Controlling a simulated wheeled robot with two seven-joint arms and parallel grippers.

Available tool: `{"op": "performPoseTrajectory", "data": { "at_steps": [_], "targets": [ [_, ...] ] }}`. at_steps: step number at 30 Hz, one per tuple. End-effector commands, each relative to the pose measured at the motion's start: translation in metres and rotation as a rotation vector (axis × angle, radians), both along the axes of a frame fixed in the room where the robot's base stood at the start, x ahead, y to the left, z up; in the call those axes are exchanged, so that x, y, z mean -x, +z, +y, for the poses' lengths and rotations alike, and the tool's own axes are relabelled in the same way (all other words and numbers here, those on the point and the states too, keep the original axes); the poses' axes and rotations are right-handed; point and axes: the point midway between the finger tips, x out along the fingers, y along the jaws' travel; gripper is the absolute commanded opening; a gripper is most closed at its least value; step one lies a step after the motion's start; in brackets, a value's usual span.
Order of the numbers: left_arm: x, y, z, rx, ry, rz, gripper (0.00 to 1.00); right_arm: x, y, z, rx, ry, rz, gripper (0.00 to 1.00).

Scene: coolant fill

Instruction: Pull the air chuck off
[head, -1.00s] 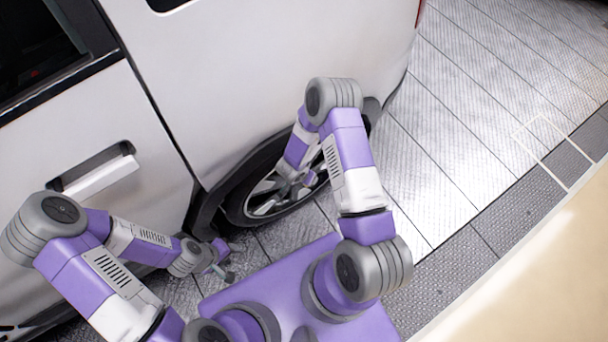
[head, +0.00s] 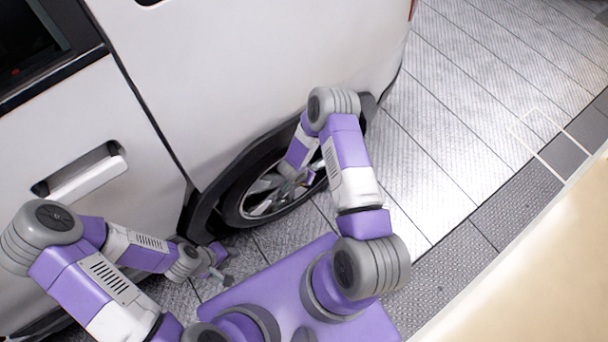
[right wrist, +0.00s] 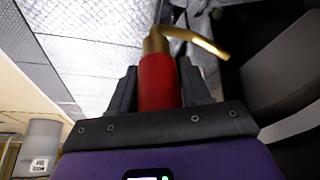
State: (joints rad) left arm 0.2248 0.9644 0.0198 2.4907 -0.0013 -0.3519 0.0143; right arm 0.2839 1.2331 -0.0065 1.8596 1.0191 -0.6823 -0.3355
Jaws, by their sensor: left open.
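The air chuck (right wrist: 160,82) shows in the right wrist view as a red cylinder with a bent brass top pointing right. It sits between the two dark fingers of my right gripper (right wrist: 160,92), which look closed on it. The brass tip is near the dark tyre side; I cannot tell whether it touches a valve. In the head view my right gripper is at the car's wheel (head: 268,198), small and partly hidden by my arm. My left gripper (head: 220,270) is open and empty, low beside the car, left of the wheel.
The white car (head: 230,80) fills the upper left, with a door handle (head: 90,180) and dark wheel arch close to my arms. Metal floor plates (head: 450,130) lie clear to the right. A beige surface (head: 540,270) is at lower right.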

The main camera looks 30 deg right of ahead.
Motion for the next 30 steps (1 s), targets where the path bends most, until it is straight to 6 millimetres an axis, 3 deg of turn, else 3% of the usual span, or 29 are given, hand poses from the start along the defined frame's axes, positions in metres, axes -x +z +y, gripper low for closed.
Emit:
{"op": "performPoseTrajectory", "data": {
  "at_steps": [1,6,7,11,30],
  "targets": [
    [0.0,0.0,0.0,0.0,0.0,0.0,0.43,0.0,0.0001,0.0,0.0,0.0,0.0,0.39],
    [0.0,0.0,0.0,0.0,0.0,0.0,0.43,0.0,0.0001,0.0,0.0,0.0,0.0,0.13],
    [0.0,0.0,0.0,0.0,0.0,0.0,0.43,0.0,0.0001,0.0,0.0,0.0,0.0,0.42],
    [0.0,0.0,0.0,0.0,0.0,0.0,0.43,-0.0001,0.0002,0.0,0.0,0.0,0.0,0.25],
    [0.0,0.005,0.0,0.0,0.0,0.0,0.43,0.0,0.0059,0.0,0.001,0.001,0.0,0.25]
  ]
}}
